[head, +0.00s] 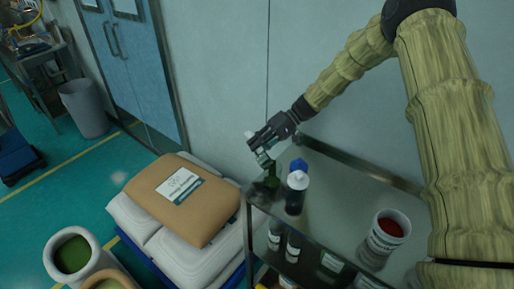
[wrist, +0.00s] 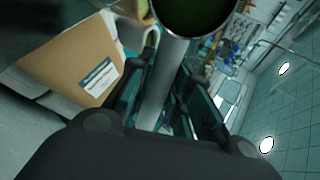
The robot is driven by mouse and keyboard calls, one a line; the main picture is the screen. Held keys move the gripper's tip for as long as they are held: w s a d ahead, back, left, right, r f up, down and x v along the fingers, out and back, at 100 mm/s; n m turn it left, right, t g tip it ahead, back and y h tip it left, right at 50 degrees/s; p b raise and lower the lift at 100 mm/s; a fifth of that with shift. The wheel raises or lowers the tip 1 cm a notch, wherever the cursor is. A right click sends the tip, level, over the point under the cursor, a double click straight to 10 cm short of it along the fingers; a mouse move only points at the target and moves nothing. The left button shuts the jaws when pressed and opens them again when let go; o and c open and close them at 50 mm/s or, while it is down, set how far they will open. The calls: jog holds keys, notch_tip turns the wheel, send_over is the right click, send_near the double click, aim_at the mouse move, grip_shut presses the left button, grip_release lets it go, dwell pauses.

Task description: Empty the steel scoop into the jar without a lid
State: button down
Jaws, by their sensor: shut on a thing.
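My gripper (head: 262,142) is over the left end of the steel shelf unit. In the wrist view my gripper (wrist: 163,92) is shut on the pale straight handle of the steel scoop (wrist: 156,95). A round dark bowl with green inside (wrist: 195,8) shows at the handle's far end, cut off by the top edge. In the head view the scoop (head: 264,158) is small and partly hidden by my gripper. Just below it stands a dark green jar (head: 271,180); I cannot tell whether it is open or touched by the scoop.
Beside it stand a dark jar with a white lid (head: 296,189) and a blue-topped one (head: 298,165). A white tub with red contents (head: 384,237) stands further right on the shelf (head: 335,205). Stacked sacks (head: 185,200) and an open container of green powder (head: 72,255) are at left.

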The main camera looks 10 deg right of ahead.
jog(key=shift+s+d+y+b, duration=0.1)
jog(key=shift+y+b, duration=0.5)
jog(key=shift+b, duration=0.05)
jog(key=shift+d+r+g+y+b, duration=0.15)
jog(key=shift+g+y+b, duration=0.15)
jog(key=shift+y+b, duration=0.65)
jog(key=shift+d+r+g+y+b, duration=0.25)
jog(key=shift+y+b, duration=0.5)
jog(key=shift+b, duration=0.7)
jog(key=shift+w+d+r+g+y+b, duration=0.2)
jog(key=shift+y+b, duration=0.7)
jog(key=shift+b, duration=0.85)
jog(key=shift+w+d+f+g+y+b, duration=0.1)
jog(key=shift+d+g+y+b, duration=0.15)
jog(key=shift+y+b, duration=1.1)
jog(key=shift+r+b, duration=0.2)
jog(key=shift+b, duration=0.95)
jog(key=shift+s+a+h, duration=0.15)
jog(key=shift+s+h, duration=0.05)
jog(key=shift+h, duration=0.85)
jog(key=shift+a+r+h+p, duration=0.1)
jog(key=shift+h+p, duration=0.2)
jog(key=shift+p, duration=0.4)
